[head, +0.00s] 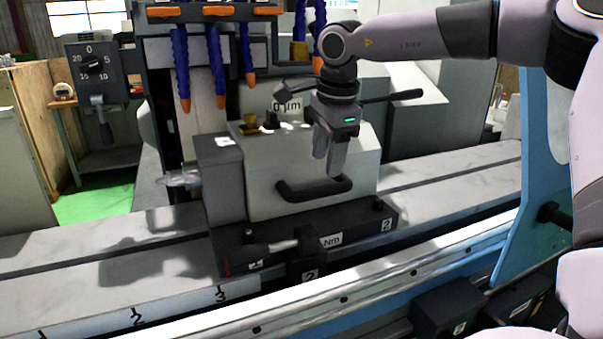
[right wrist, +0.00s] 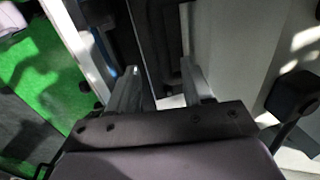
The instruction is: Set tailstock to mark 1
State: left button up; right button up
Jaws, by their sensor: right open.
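The tailstock (head: 280,165) is a light grey housing on a black base, standing on the long bed. A black bar handle (head: 315,188) is on its front. My left gripper is out of view.
A black-ended lever (head: 390,97) sticks out behind my right gripper. Blue coolant hoses (head: 215,65) hang behind the tailstock. A dial box (head: 95,70) is at upper left. The bed (head: 75,280) is clear left of the tailstock. A blue panel (head: 540,160) stands at right.

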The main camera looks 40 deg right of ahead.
aim_at(321, 188)
jog(key=shift+w+d+f+p, duration=0.15)
jog(key=shift+w+f, duration=0.1)
jog(key=shift+f, duration=0.9)
jog(key=shift+w+f+p, duration=0.15)
jog(key=shift+w+f, duration=0.1)
jog(key=shift+f, duration=0.9)
jog(key=shift+w+d+f+p, duration=0.15)
jog(key=shift+w+f, duration=0.1)
jog(key=shift+f, duration=0.9)
jog(key=shift+a, duration=0.1)
grip_shut()
